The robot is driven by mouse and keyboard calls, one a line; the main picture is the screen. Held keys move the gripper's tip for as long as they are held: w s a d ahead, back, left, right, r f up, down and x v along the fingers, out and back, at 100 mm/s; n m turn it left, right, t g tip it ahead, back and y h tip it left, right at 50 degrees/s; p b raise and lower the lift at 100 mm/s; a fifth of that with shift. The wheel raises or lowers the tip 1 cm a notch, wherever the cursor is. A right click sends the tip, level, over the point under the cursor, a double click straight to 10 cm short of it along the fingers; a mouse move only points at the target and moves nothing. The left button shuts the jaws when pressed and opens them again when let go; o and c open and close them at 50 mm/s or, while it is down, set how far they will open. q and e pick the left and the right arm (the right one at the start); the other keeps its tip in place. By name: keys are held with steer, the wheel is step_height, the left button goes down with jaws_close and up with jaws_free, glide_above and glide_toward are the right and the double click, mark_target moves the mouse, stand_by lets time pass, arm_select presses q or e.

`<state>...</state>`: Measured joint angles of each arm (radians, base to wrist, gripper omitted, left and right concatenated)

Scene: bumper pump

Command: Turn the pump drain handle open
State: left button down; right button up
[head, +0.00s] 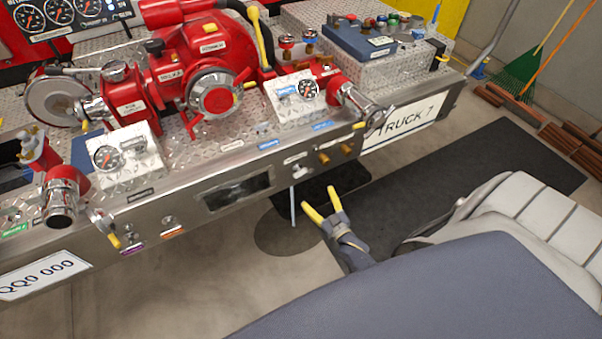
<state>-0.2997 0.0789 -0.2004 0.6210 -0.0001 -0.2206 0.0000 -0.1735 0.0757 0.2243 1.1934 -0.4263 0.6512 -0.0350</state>
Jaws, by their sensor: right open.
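The red pump (205,70) stands on the diamond-plate bumper deck. A small white T-shaped handle (299,171) sticks out of the bumper's front face under a small white label (295,158). It looks like the pump drain handle, but the label is too small to read. My right gripper (321,201) has yellow fingertips spread apart with nothing between them. In the picture it is just below and right of the white handle, in front of the bumper and not touching it. My left gripper is not in view.
Brass fittings (323,158) sit right of the white handle. A yellow-tipped lever (110,234) hangs at the front left, and a red outlet (350,98) is at the right corner. A dark grate (205,193) is set in the bumper. The floor in front (160,290) is clear.

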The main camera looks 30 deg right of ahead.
mark_target(302, 175)
steer(key=w, duration=0.9)
steer(key=w+d, duration=0.1)
steer(key=w, duration=0.3)
steer(key=shift+w, duration=0.4)
jaws_close()
steer(key=shift+r, duration=0.1)
